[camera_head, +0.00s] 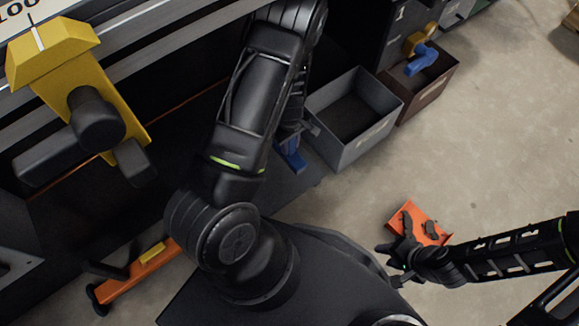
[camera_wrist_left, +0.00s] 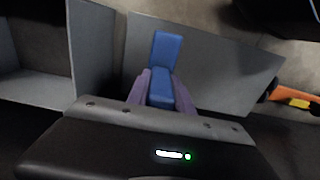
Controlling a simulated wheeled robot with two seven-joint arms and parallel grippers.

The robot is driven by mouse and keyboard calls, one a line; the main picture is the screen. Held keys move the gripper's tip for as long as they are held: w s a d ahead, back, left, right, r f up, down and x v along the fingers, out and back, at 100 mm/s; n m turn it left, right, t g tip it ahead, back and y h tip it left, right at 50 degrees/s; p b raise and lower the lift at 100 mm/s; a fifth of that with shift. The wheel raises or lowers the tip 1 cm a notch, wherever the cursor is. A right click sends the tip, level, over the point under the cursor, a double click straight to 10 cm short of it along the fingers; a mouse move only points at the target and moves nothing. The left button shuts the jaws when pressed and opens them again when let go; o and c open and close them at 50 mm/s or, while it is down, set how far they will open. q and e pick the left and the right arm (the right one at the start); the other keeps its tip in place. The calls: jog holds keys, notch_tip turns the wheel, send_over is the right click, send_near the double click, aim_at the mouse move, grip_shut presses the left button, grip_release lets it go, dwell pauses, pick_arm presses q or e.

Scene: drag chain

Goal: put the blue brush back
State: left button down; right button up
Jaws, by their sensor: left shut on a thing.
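My left gripper (camera_head: 300,136) is shut on the blue brush (camera_head: 291,157), which hangs beside the left wall of an empty grey bin (camera_head: 366,147). In the left wrist view, the brush (camera_wrist_left: 164,62) sticks out between the purple fingers (camera_wrist_left: 160,90), in front of a grey panel. The brush's lower part is hidden by the gripper body. My right gripper (camera_head: 391,264) looks open and empty, near an orange tray on the floor.
A brown bin (camera_head: 428,93) behind the grey one has a blue item (camera_head: 422,61) and a yellow item (camera_head: 418,41) at its top. The orange tray (camera_head: 428,221) holds dark pieces. A yellow clamp-like part (camera_head: 60,75) stands upper left.

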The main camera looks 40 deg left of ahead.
aim_at(290, 154)
pick_arm(q)
notch_tip(290, 154, down, 6)
jog(key=b, duration=0.2)
jog(key=shift+f+b, duration=0.1)
jog(key=shift+b, duration=0.2)
jog(key=shift+f+b, duration=0.8)
jog(key=shift+f, duration=1.05)
jog(key=shift+f, duration=0.1)
jog(key=c, duration=1.1)
grip_release()
